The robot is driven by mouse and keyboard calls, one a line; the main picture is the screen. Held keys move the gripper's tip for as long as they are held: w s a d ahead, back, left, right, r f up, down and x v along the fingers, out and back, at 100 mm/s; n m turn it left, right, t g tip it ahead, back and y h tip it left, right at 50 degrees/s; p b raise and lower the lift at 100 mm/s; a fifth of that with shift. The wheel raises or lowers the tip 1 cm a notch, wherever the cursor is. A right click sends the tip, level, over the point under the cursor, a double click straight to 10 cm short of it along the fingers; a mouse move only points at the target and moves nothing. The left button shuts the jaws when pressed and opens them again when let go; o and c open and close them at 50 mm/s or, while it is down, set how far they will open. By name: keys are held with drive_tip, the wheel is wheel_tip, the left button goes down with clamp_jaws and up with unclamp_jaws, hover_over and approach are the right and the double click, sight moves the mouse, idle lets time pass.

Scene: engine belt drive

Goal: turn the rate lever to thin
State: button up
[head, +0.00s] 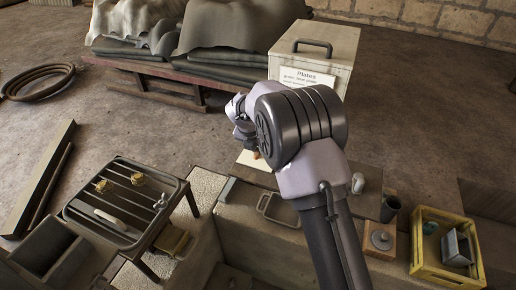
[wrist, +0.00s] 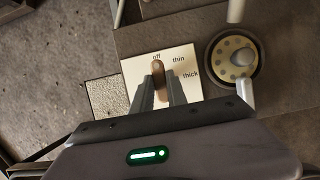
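The rate lever (wrist: 158,68), a rounded brown handle, stands on a white plate (wrist: 132,72) marked off, thin and thick in the wrist view. Its far end points at "off". The "thin" mark is to its right and "thick" further right and lower. My gripper (wrist: 160,80) has its two grey fingers on either side of the lever's near part, slightly apart, and I see no firm grip. In the head view the white plate (head: 248,161) and a bit of the brown lever (head: 256,155) show beside my arm, which hides the fingertips.
A round disc with holes and a knob (wrist: 233,60) is right of the plate. In the head view a slatted tray (head: 125,205) is at left, a yellow crate (head: 447,248) at right, and a "Plates" box (head: 318,52) behind my arm.

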clamp_jaws()
drive_tip(key=m+p, duration=0.1)
drive_tip(key=p, duration=0.1)
drive_tip(key=m+h+p, duration=0.1)
drive_tip(key=m+p, duration=0.1)
drive_tip(key=shift+a+r+m+g, duration=0.1)
drive_tip(key=shift+r+m+g, duration=0.1)
drive_tip(key=shift+m+g, duration=0.15)
drive_tip(key=m+g+p, duration=0.1)
drive_tip(key=m, duration=0.1)
drive_tip(key=m+h+p, duration=0.1)
drive_tip(key=m+p, duration=0.1)
drive_tip(key=m, duration=0.1)
drive_tip(key=shift+w+f+g, duration=0.15)
drive_tip(key=shift+g, duration=0.2)
drive_tip(key=o, duration=0.6)
unclamp_jaws()
